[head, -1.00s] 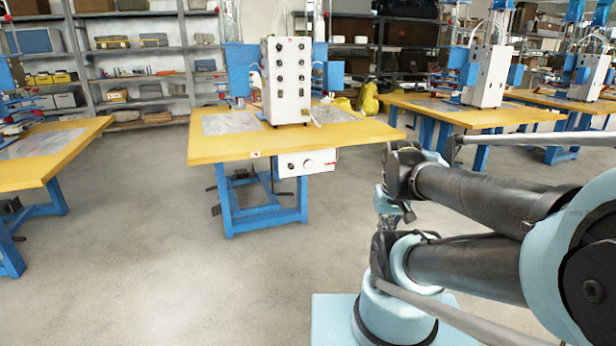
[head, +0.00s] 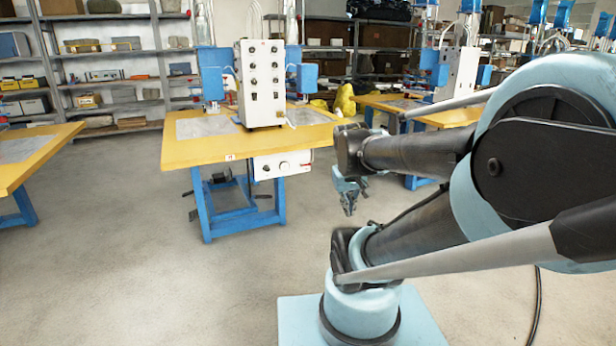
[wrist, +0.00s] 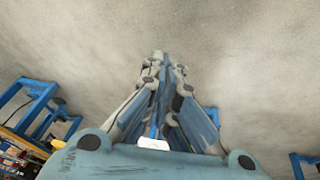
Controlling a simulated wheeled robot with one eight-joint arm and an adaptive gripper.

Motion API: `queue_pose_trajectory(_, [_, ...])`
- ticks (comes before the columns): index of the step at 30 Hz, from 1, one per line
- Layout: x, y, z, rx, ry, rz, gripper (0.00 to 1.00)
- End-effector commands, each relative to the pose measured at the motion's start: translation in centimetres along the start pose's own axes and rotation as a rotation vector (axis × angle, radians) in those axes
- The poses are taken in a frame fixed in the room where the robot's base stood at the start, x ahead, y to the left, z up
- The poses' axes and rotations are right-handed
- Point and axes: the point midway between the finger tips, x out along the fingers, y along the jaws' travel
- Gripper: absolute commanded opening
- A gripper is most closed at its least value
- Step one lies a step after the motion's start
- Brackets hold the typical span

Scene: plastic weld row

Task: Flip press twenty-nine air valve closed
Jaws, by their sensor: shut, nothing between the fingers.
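A press with a white control box (head: 262,60) stands on a yellow-topped table (head: 185,152) ahead of me. A smaller white box (head: 268,167) with a dark knob and a small red part hangs under that table's front edge. No number can be read, so I cannot tell which press is twenty-nine or which part is its air valve. My gripper (head: 348,211) hangs over the floor, right of the table and apart from it. In the wrist view the fingers of my gripper (wrist: 161,57) meet at the tips, shut and empty, over bare floor.
Another yellow table (head: 30,160) is at the left edge. A further press table (head: 447,117) stands behind my arm at the right. Shelves (head: 105,78) line the back, and a yellow bag (head: 344,101) lies behind the press. The floor in front is clear.

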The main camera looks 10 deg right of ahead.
Motion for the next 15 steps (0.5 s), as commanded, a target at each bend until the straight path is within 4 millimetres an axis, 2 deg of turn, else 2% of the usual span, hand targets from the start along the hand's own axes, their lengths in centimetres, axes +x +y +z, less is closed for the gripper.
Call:
queue_pose_trajectory(1, [-0.2,0.9,-2.0,-0.020,0.025,0.026,0.00])
queue_pose_trajectory(15, [-0.3,7.8,-19.3,-0.268,0.242,0.275,0.00])
